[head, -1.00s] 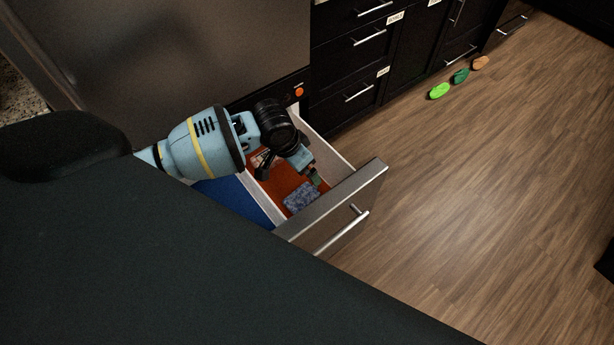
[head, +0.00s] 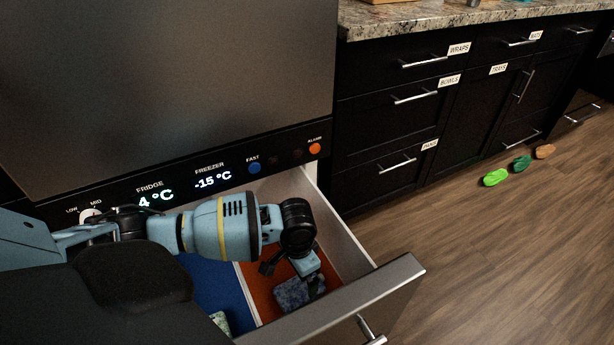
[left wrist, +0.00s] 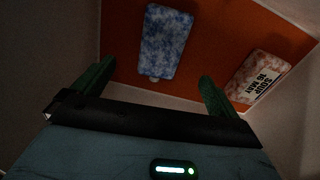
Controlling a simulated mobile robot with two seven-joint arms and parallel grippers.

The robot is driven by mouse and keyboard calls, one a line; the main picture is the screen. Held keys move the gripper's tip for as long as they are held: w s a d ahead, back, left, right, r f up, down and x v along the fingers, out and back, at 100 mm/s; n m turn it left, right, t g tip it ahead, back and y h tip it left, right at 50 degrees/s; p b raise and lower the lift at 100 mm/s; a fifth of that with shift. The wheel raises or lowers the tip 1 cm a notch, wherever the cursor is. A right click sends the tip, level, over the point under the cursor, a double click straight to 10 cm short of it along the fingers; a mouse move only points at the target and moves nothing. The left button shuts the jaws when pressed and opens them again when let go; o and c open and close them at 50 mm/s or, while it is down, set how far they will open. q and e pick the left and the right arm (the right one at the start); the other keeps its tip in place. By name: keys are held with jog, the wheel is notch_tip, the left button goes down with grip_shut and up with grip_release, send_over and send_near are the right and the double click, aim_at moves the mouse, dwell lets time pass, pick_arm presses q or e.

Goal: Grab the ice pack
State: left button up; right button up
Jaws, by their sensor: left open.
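The ice pack appears to be the blue-and-white mottled pack (head: 289,294) lying flat on the orange floor of the open freezer drawer. In the left wrist view the pack (left wrist: 166,42) has a small nub at its near end. My left gripper (head: 293,276) reaches down into the drawer above the pack. In the left wrist view its green fingers (left wrist: 156,74) are spread apart with nothing between them, and the pack lies beyond them. The gripper hides part of the pack in the head view. My right gripper is not in view.
A pinkish bag labelled SOUP 16 MAY (left wrist: 258,78) lies right of the pack. A white divider separates the blue compartment (head: 205,280), which holds a pale green package (head: 220,322). The drawer front (head: 340,305) and side walls enclose the space. Several sandals lie on the floor.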

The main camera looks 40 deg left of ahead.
aim_at(300, 290)
pick_arm(q)
jog(key=shift+f+b, duration=0.35)
jog(key=shift+f, duration=0.55)
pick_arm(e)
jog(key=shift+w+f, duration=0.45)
pick_arm(q)
notch_tip(300, 290, down, 2)
jog(key=shift+b, duration=0.45)
jog(key=shift+f, duration=0.35)
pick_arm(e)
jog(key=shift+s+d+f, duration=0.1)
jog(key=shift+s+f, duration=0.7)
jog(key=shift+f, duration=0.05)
